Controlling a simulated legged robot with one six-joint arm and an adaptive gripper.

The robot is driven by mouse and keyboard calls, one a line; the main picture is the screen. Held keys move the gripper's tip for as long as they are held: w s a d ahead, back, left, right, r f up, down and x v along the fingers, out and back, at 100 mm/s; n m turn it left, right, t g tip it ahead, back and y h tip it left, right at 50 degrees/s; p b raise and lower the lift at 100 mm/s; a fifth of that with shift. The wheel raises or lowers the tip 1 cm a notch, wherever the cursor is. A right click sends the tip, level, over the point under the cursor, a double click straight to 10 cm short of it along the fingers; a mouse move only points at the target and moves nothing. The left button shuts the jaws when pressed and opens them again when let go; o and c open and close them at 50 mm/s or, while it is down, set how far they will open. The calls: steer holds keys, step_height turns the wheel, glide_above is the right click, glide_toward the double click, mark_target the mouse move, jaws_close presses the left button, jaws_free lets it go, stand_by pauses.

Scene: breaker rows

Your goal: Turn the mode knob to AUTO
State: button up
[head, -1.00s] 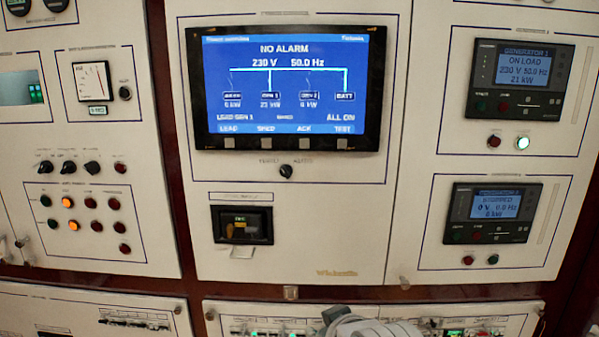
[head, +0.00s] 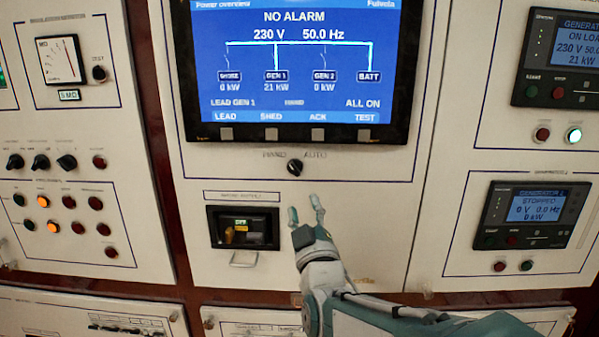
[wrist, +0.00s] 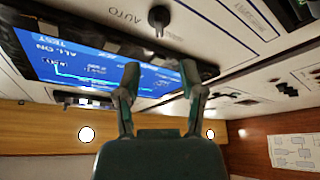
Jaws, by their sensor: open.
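The mode knob (head: 294,167) is a small black knob on the pale panel, below the big screen. A label that looks like HAND is at its upper left and AUTO (head: 315,155) at its upper right. Its pointer is too small to read surely. My gripper (head: 304,206) is open and empty, its two fingers pointing up, a little below the knob in the picture and apart from it. In the wrist view the knob (wrist: 158,17) shows near the top edge, beyond the fingertips of my gripper (wrist: 160,68).
The blue screen (head: 296,60) reads NO ALARM and HAND; its black frame stands out above the knob. A recessed breaker (head: 242,228) with a yellow part lies left of my gripper. More knobs and lamps (head: 68,202) are at the left, generator controllers (head: 535,213) at the right.

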mark_target(295, 172)
steer(key=x, duration=1)
steer(key=shift+s, duration=0.15)
jaws_close()
